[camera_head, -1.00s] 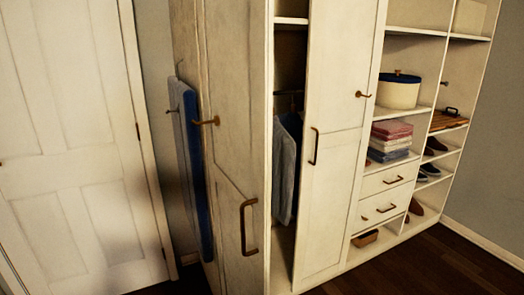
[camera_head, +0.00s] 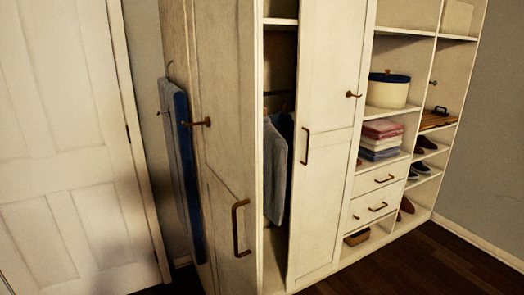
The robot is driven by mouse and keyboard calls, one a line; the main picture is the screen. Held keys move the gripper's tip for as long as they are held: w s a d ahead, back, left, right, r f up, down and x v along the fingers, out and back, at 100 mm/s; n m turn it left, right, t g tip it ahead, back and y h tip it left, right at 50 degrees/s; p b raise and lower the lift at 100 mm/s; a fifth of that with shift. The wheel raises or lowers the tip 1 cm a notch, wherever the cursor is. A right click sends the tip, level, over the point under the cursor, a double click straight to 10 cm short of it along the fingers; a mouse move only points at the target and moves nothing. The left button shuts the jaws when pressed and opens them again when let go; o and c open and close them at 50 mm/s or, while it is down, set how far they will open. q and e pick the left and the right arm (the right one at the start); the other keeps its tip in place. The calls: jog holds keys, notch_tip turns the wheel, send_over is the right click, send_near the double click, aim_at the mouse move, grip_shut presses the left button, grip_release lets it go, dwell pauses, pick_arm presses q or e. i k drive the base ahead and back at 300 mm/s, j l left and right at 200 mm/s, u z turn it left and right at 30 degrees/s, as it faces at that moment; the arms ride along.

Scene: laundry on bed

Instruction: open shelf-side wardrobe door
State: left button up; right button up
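The shelf-side wardrobe door (camera_head: 326,150) is a tall cream panel beside the open shelves. It looks shut, roughly flush with the shelf fronts. Its bronze bar handle (camera_head: 306,146) is on its left edge, and a small bronze knob or hook (camera_head: 353,95) is near its right edge. The other wardrobe door (camera_head: 224,130) stands open on the left, with its own bar handle (camera_head: 239,228). Hanging clothes (camera_head: 276,170) show in the dark gap between the two doors. Neither of my grippers is in view.
Open shelves (camera_head: 408,110) at the right hold a lidded pot (camera_head: 388,92), folded cloths (camera_head: 381,140) and shoes. Drawers (camera_head: 376,180) sit below. A white room door (camera_head: 75,150) is at far left. Dark floor (camera_head: 430,262) is clear at lower right.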

aim_at(336, 38)
jog(key=i+l+u, duration=0.1)
jog(key=i+l, duration=1.95)
jog(key=l, duration=0.1)
